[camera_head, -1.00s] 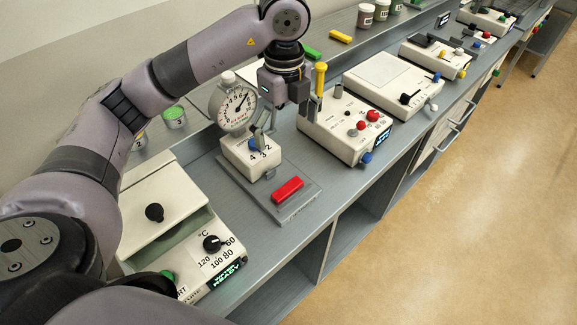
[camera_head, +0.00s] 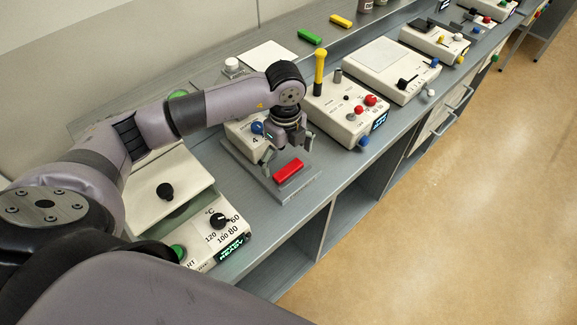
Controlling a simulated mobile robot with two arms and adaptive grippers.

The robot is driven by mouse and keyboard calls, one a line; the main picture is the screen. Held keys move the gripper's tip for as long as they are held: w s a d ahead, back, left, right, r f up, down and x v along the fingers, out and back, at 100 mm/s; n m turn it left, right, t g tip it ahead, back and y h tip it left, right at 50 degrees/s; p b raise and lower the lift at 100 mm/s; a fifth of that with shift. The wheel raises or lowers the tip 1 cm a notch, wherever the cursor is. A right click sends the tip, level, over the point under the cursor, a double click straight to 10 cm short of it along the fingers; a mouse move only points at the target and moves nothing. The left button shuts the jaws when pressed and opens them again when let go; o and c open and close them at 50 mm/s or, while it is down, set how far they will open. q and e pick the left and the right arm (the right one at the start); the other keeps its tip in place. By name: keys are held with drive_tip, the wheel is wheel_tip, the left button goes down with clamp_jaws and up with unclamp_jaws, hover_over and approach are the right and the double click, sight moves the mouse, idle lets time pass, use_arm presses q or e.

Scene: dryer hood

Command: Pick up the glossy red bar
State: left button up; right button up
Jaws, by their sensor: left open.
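The glossy red bar (camera_head: 289,171) lies on the grey base plate (camera_head: 296,190) of the gauge device, near the bench's front edge. My left gripper (camera_head: 287,158) is open and empty. It points down just above and behind the bar, with one finger to the left and one to the right. I cannot tell how high above the bar the fingertips are. My left arm hides the dial and part of the device's white body (camera_head: 246,141). My right gripper is not in view.
A white heater unit (camera_head: 166,199) with a black knob stands on the left. More instruments line the bench farther right. A green bar (camera_head: 309,37) and a yellow bar (camera_head: 340,20) lie behind.

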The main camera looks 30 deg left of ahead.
sight(288, 171)
use_arm(q)
wheel_tip(288, 171, down, 2)
drive_tip(key=shift+a+f, duration=0.1)
drive_tip(key=shift+f, duration=0.25)
drive_tip(key=c, duration=1.1)
drive_tip(key=shift+c, duration=0.7)
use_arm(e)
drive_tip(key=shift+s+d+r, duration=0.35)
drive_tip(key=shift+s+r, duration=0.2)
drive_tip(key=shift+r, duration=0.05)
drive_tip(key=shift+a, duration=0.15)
